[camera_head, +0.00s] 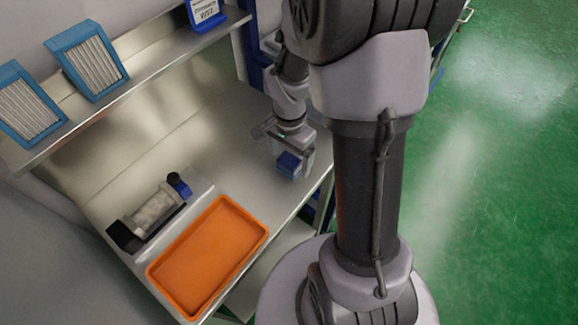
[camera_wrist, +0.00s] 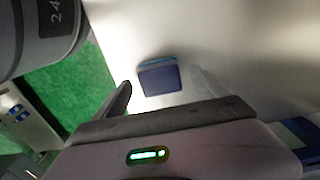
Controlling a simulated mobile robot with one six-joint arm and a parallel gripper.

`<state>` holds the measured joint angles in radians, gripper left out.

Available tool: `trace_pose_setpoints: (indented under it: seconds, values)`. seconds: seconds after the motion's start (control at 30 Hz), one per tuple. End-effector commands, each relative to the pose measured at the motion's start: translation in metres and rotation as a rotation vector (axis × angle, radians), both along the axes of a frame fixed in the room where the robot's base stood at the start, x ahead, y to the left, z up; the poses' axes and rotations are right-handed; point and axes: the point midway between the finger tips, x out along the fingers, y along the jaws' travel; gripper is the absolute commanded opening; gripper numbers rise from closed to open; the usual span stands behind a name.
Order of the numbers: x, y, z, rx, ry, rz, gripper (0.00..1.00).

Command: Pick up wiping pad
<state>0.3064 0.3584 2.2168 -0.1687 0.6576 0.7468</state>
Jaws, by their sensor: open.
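The wiping pad (camera_head: 288,164) is a small blue block on the metal worktop, near its right end. In the wrist view the pad (camera_wrist: 159,77) is dark blue with a lighter blue far edge. My gripper (camera_head: 287,150) is over the pad with its fingers apart. In the wrist view the gripper (camera_wrist: 162,84) has one dark finger left of the pad and one pale, blurred finger to its right. Gaps show between pad and fingers, and nothing is held. I cannot tell the exact height above the pad.
An orange tray (camera_head: 170,266) lies at the worktop's front left. A device with a pale roller (camera_head: 155,210) stands behind it. Bare worktop lies left of the pad.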

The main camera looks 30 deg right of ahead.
Motion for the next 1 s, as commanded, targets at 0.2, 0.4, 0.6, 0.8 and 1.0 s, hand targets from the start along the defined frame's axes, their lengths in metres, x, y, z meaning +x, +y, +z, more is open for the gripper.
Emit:
trace_pose_setpoints:
  seconds: [0.2, 0.4, 0.6, 0.8, 1.0]
  values:
    - [0.0, 0.0, -0.021, -0.001, 0.0, 0.0, 0.84]
    - [0.0, 0.0, -0.02, -0.001, 0.0, 0.0, 0.6]
    - [0.0, 0.0, -0.02, 0.0, 0.0, 0.0, 0.21]
    - [0.0, 0.0, -0.02, -0.001, 0.0, 0.0, 0.11]
    - [0.0, 0.0, -0.008, -0.001, -0.001, 0.0, 0.11]
